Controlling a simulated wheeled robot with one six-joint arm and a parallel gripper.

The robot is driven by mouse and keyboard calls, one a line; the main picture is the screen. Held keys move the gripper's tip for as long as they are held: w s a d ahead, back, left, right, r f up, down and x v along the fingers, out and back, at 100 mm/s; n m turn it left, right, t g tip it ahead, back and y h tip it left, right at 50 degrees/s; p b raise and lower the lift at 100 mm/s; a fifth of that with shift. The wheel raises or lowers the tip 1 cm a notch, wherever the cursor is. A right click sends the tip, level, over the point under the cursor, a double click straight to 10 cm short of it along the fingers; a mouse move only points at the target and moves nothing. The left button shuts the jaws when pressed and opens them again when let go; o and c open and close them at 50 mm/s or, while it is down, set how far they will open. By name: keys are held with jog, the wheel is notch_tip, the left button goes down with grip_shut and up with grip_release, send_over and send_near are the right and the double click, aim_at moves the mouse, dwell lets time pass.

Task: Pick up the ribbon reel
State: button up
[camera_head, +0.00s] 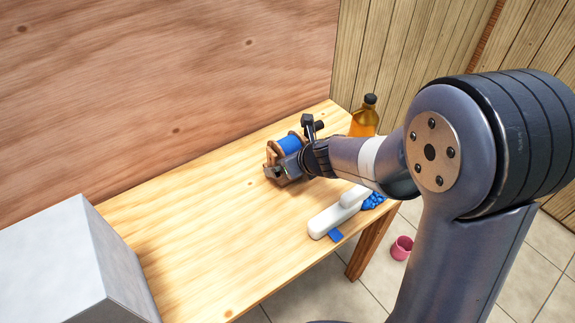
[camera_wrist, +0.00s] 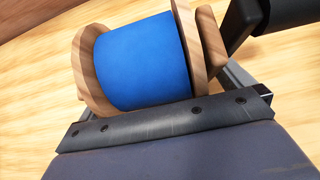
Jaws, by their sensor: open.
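The ribbon reel (camera_head: 287,144) has wooden end discs and a blue wound middle. It lies on its side on the wooden table (camera_head: 220,215), toward the back right. In the wrist view the reel (camera_wrist: 145,62) fills the upper middle, just beyond my gripper's body. My gripper (camera_head: 277,174) is open and right at the reel, low over the table, partly covering it in the head view. One dark finger shows in the wrist view near the reel's right disc. The other finger is hidden there, and I cannot tell whether the fingers touch the reel.
An amber bottle (camera_head: 364,118) with a dark cap stands behind my arm. A white-handled brush (camera_head: 330,217) with blue parts lies near the table's front right edge. A pale box (camera_head: 75,262) is at left. A pink cup (camera_head: 402,248) is on the tiled floor. The table's middle is clear.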

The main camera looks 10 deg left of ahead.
jog(key=shift+c, duration=0.4)
jog(key=c, duration=0.9)
jog(key=shift+o, duration=0.2)
jog(key=shift+r, duration=0.1)
notch_tip(320, 180, up, 18)
jog(key=p, duration=1.2)
jog(key=shift+p, duration=0.4)
